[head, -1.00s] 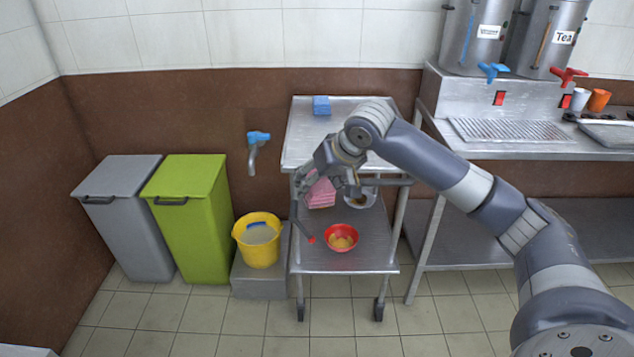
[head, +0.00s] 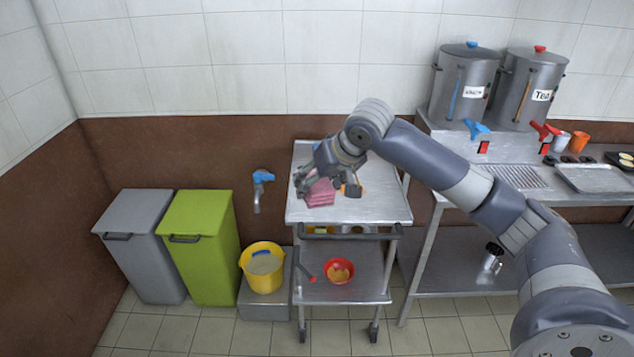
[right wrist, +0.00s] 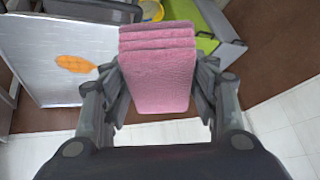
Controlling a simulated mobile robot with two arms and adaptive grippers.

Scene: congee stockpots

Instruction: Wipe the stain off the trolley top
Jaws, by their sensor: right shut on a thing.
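My right gripper (head: 324,184) is shut on a pink folded cloth (head: 320,195) in the head view. The cloth is in front of the left part of the trolley top (head: 380,208). In the right wrist view, the cloth (right wrist: 160,75) sits between the fingers, beside the trolley top (right wrist: 50,30) and seemingly above it. The orange stain (right wrist: 75,63) lies on the trolley top, left of the cloth and apart from it in that view. The gripper partly hides the stain in the head view. My left gripper is out of view.
A red bowl (head: 339,270) stands on the trolley's lower shelf. A yellow bucket (head: 262,267), a green bin (head: 201,245) and a grey bin (head: 140,245) stand to the left. A steel counter (head: 465,150) with two urns is at the right.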

